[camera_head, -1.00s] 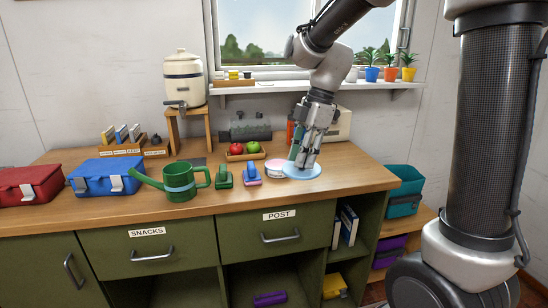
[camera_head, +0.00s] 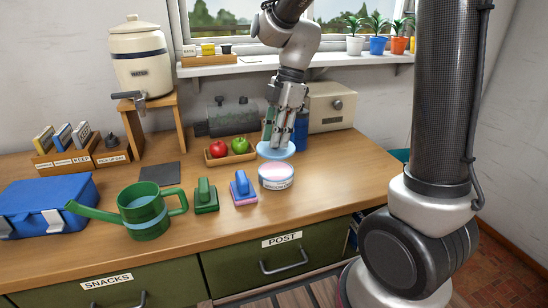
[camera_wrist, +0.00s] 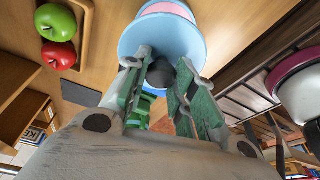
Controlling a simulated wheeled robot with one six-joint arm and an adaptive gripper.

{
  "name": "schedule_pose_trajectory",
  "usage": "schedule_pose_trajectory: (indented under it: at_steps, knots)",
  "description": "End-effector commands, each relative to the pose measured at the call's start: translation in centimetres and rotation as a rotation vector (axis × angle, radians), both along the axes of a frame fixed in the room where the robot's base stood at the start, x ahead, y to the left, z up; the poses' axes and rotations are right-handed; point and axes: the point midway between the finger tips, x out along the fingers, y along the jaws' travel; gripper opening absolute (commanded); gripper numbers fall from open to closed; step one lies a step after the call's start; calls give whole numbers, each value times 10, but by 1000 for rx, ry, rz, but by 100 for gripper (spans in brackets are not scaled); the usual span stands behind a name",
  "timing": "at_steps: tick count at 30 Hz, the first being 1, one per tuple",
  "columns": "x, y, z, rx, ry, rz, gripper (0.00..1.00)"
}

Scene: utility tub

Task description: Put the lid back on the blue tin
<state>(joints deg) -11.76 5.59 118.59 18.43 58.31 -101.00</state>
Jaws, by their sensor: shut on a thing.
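My gripper (camera_head: 272,143) is shut on the dark knob (camera_wrist: 160,73) of a light blue round lid (camera_head: 276,152). The lid also shows in the wrist view (camera_wrist: 185,45), below the fingers' tips. The low round tin (camera_head: 276,184), pale with a light blue rim and a pink inside, stands open on the counter. In the head view the lid appears just behind the tin, close to its far rim. In the wrist view the lid overlaps part of the tin (camera_wrist: 166,8). I cannot tell whether lid and tin touch.
A blue sander-like block (camera_head: 243,188), a green one (camera_head: 205,196) and a green watering can (camera_head: 150,212) stand left of the tin. A tray (camera_head: 231,158) with a red and a green apple is behind. A blue cylinder (camera_head: 301,132) stands behind my gripper. Counter right is clear.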

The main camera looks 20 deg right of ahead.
Motion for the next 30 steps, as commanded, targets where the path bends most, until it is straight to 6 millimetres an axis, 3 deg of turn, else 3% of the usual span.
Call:
schedule_pose_trajectory:
  at_steps: [3,8,14,24,25,28,30]
  knots:
    - [0,0,-19,-1,2,-1,0]
    - [0,0,-32,0,0,0,0]
    - [0,0,-60,0,1,-1,0]
    - [0,0,-64,0,-1,0,0]
    - [0,0,-65,0,-1,0,28]
    - [0,0,-64,0,-1,0,46]
    - [0,0,-64,0,-1,0,48]
